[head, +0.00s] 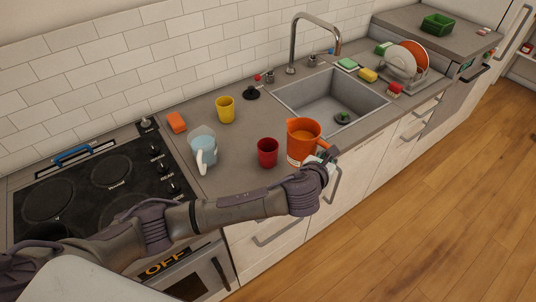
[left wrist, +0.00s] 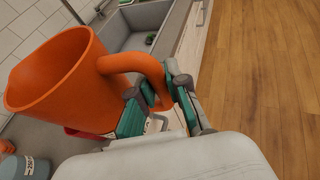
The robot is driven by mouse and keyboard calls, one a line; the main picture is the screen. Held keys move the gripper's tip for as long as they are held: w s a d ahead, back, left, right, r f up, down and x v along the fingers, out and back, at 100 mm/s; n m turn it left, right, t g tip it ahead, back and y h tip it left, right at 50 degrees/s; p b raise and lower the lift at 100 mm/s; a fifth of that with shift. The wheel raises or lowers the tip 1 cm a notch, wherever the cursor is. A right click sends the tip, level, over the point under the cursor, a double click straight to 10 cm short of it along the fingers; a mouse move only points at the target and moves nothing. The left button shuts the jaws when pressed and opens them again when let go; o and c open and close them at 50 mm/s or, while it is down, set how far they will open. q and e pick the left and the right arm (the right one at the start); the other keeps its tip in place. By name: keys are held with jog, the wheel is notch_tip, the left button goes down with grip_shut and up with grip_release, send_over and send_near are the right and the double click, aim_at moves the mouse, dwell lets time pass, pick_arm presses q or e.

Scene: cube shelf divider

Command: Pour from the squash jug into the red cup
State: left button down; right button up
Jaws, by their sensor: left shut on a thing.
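The orange jug (head: 303,142) with orange liquid inside is at the counter's front edge in the head view, upright or nearly so. I cannot tell whether its base touches the counter. My left gripper (head: 327,161) is shut on its handle; the left wrist view shows the gripper fingers (left wrist: 158,98) around the orange handle (left wrist: 135,63) of the jug (left wrist: 60,85). The red cup (head: 267,153) stands upright on the counter just left of the jug, with a small gap. In the left wrist view, a red strip of it (left wrist: 88,134) shows below the jug. My right gripper is out of view.
A pale blue jug with a white handle (head: 203,150) stands left of the red cup. A yellow cup (head: 225,109) and an orange block (head: 176,122) are behind. The sink (head: 330,100) is behind right, the stove (head: 95,190) at left.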

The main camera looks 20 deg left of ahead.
pick_arm(q)
jog(key=s+d+r+p, duration=0.2)
jog(key=d+r+p, duration=0.2)
jog(key=d, duration=0.1)
jog(key=shift+s+d, duration=0.25)
jog(key=shift+r, duration=0.1)
dwell(0.3)
jog(key=s+a+f+n+y+b, duration=0.1)
jog(key=s+a+b, duration=0.5)
jog(key=a, duration=0.6)
jog(key=s+a+f+n+y+b, duration=0.1)
jog(key=s+a+f+b, duration=0.2)
jog(key=a, duration=0.9)
jog(key=s+b, duration=0.3)
jog(key=b, duration=0.2)
jog(key=shift+s+f+n+y, duration=0.25)
jog(key=shift+n+y, duration=0.05)
jog(key=shift+y, duration=0.1)
